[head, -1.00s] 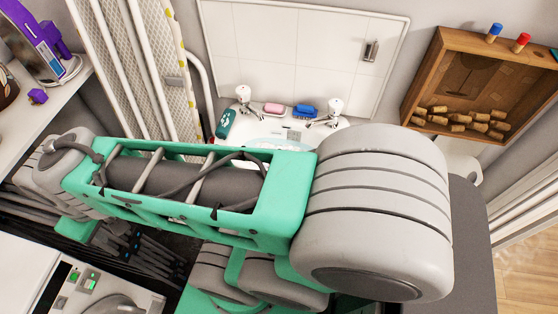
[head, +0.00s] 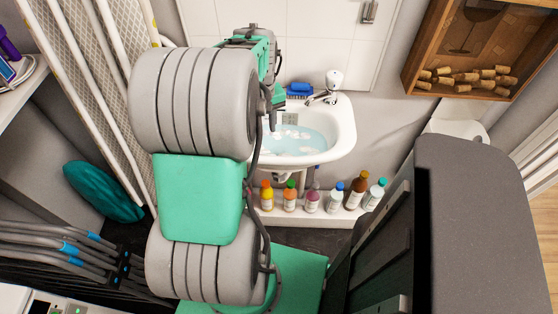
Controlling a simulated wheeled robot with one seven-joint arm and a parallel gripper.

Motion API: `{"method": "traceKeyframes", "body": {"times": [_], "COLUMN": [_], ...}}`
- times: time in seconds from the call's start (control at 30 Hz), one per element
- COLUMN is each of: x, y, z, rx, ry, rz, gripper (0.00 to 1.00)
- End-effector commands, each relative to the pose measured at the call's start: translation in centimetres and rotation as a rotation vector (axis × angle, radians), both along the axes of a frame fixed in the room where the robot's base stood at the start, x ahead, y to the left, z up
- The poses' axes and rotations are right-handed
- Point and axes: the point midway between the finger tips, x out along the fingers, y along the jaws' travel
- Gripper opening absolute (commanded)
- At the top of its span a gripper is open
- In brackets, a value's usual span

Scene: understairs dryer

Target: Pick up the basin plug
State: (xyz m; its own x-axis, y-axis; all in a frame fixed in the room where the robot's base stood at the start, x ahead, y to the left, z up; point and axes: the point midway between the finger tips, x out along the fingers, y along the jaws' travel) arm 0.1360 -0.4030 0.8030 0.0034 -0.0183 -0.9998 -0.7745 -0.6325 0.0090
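The white basin (head: 343,140) is on the back wall, with pale blue water (head: 292,142) and white foam in it. I cannot make out the basin plug; water, foam and my arm may hide it. A small grey patterned plate (head: 289,118) shows on the basin's back inner wall. My gripper (head: 272,118) is at the far end of my arm, over the left part of the basin, mostly hidden by my arm links. Its fingers are too small and covered to tell whether they are open or shut.
A chrome tap (head: 327,90) and a blue brush (head: 299,89) are on the basin's back rim. Several bottles (head: 312,202) line a low ledge beneath. A wooden box of corks (head: 470,45) hangs at right. An ironing board (head: 95,60) leans at left.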

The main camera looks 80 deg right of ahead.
Motion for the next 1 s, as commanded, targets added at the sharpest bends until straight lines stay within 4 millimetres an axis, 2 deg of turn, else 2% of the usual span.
{"method": "traceKeyframes", "body": {"times": [0.03,0.1,0.17,0.37,0.6,0.87,1.0], "x": [-2.3,-3.9,-4.5,-4.4,-4.3,-4.3,-4.3], "y": [-0.7,-1.2,-1.3,-1.2,-0.9,-0.9,-0.9], "z": [-1.4,-2.1,-2.6,-5.3,-9.3,-9.7,-9.7], "rx": [0.011,0.018,0.022,0.023,0.021,0.019,0.019], "ry": [0.002,0.003,0.002,0.003,0.003,0.002,0.002], "rz": [-0.04,-0.065,-0.072,-0.071,-0.072,-0.072,-0.072], "gripper": [0.35,0.35,0.35,0.35,0.35,0.35,0.24]}}
